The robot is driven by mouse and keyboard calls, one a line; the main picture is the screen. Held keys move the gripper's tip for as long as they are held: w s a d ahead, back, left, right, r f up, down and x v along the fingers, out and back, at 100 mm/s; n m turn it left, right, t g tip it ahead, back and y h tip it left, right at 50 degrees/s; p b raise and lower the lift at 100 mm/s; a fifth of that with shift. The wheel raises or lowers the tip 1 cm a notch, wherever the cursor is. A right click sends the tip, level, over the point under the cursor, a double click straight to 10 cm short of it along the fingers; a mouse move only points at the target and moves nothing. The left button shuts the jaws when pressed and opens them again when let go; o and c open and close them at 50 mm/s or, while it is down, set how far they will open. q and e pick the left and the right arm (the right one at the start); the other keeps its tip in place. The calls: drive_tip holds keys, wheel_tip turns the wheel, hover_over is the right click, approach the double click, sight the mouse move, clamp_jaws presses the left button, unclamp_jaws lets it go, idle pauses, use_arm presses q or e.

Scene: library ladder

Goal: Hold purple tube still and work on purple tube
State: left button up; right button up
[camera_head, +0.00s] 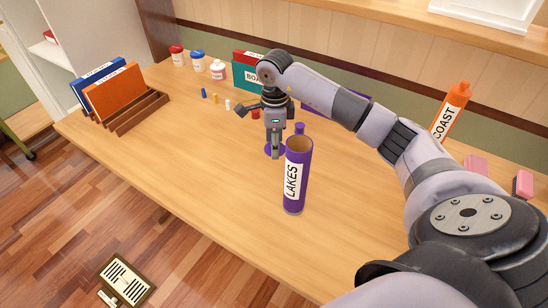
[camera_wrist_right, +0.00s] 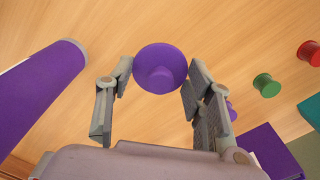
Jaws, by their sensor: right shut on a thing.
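The purple tube (camera_head: 298,190), labelled LAKES, stands upright on the table with its top open. It also shows at the left of the right wrist view (camera_wrist_right: 38,98). My right gripper (camera_head: 275,150) points down just left of and behind the tube's top. It is shut on a round purple cap (camera_wrist_right: 160,68) with a raised knob, held between the fingers. The cap shows partly behind the fingers in the head view (camera_head: 268,149). The cap is apart from the tube. My left gripper is not in view, and nothing grips the tube.
Small coloured pegs (camera_head: 215,98) stand behind the gripper, with jars (camera_head: 198,62) farther back. A rack (camera_head: 137,113) with folders is at the left. An orange COAST tube (camera_head: 452,112) and pink blocks (camera_head: 523,184) are at the right. The table's front left (camera_head: 190,165) is clear.

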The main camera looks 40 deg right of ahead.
sight(275, 167)
wheel_tip(275, 167, down, 6)
drive_tip(key=shift+f, duration=0.25)
drive_tip(key=shift+f, duration=0.2)
drive_tip(key=o, duration=1.3)
drive_tip(key=shift+r, duration=0.25)
wheel_tip(275, 167, up, 12)
drive_tip(key=shift+b, duration=0.45)
